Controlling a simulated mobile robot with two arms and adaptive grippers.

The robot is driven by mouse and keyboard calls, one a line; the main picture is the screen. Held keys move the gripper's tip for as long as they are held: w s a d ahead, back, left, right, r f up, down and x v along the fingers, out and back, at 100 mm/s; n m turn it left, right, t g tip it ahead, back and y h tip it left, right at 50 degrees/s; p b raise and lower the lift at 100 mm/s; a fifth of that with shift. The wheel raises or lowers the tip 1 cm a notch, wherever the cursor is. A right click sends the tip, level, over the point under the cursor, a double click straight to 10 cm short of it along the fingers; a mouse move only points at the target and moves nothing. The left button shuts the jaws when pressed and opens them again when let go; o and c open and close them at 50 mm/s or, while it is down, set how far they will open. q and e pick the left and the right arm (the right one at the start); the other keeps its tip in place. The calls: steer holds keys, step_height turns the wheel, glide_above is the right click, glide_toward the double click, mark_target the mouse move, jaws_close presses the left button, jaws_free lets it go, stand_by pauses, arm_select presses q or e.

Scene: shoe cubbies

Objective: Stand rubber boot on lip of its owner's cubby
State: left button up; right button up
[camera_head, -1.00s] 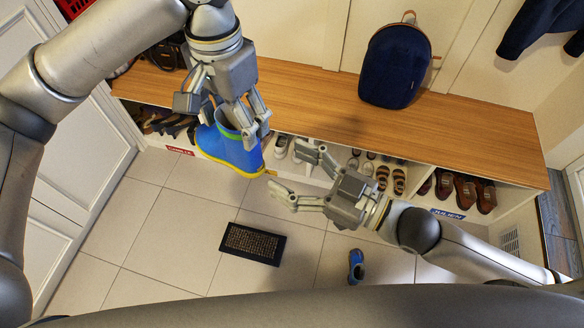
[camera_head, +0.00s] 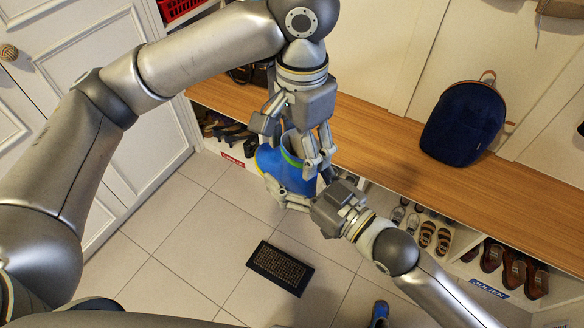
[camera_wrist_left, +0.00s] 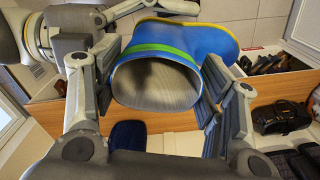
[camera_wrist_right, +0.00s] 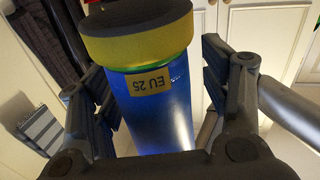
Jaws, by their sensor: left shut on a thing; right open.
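The blue rubber boot (camera_head: 270,166) with a green band is held in the air in front of the bench. My left gripper (camera_head: 298,148) is shut on its shaft; in the left wrist view the boot's open top (camera_wrist_left: 155,84) lies between the fingers. My right gripper (camera_head: 300,188) is open at the boot. In the right wrist view its fingers flank the boot, which shows a yellow-and-dark sole part and an "EU 25" label (camera_wrist_right: 150,81); contact is unclear. The row of cubbies (camera_head: 385,187) runs under the bench, its middle partly hidden by my arms.
A red name label (camera_head: 232,159) marks the left cubby and a blue "JULIEN" label (camera_head: 489,288) the right one. Several shoes stand inside. A navy backpack (camera_head: 464,124) sits on the bench.

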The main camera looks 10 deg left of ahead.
steer(key=shift+a, duration=0.1)
steer(key=c, duration=1.3)
arm_select(q)
steer(key=o, duration=1.5)
steer(key=shift+r, duration=0.1)
